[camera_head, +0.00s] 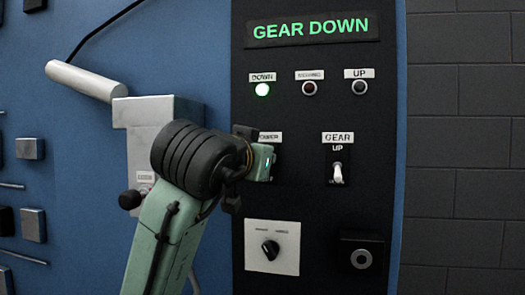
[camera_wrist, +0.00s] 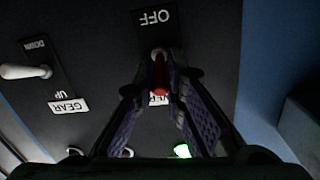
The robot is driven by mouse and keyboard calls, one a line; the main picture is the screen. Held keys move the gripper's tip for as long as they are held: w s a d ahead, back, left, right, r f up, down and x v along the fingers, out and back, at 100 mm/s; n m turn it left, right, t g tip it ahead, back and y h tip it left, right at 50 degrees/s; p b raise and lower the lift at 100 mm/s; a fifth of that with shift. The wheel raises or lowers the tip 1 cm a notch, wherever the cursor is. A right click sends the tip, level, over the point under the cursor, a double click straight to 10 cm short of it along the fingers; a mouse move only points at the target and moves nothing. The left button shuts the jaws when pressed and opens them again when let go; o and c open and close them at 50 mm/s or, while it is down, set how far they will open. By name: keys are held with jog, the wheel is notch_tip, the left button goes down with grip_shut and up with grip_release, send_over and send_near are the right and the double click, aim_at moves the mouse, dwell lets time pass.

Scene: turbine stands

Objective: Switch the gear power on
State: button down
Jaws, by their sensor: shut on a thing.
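The gear power switch (camera_wrist: 159,78) is a small toggle with a red tip in the wrist view. It stands between my fingers, with an OFF plate (camera_wrist: 155,17) at its base and a partly covered POWER label (camera_wrist: 159,100) behind. My gripper (camera_wrist: 159,84) is shut on this toggle. Whether the toggle is tilted towards on or off I cannot tell. In the head view my gripper (camera_head: 264,162) is at the black panel, just below the POWER label (camera_head: 269,137), and hides the toggle.
A white GEAR lever (camera_head: 337,173) is to the right of my gripper. Above are a GEAR DOWN sign (camera_head: 312,30), a lit DOWN lamp (camera_head: 262,89) and two dark lamps. Below are a rotary knob (camera_head: 271,249) and a round black fitting (camera_head: 361,259).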

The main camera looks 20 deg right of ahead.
jog(key=shift+r, duration=0.1)
jog(key=c, duration=1.7)
grip_release()
jog(key=shift+o, duration=0.2)
jog(key=f+v, duration=0.1)
jog(key=v, duration=1.1)
jog(key=shift+r, duration=0.35)
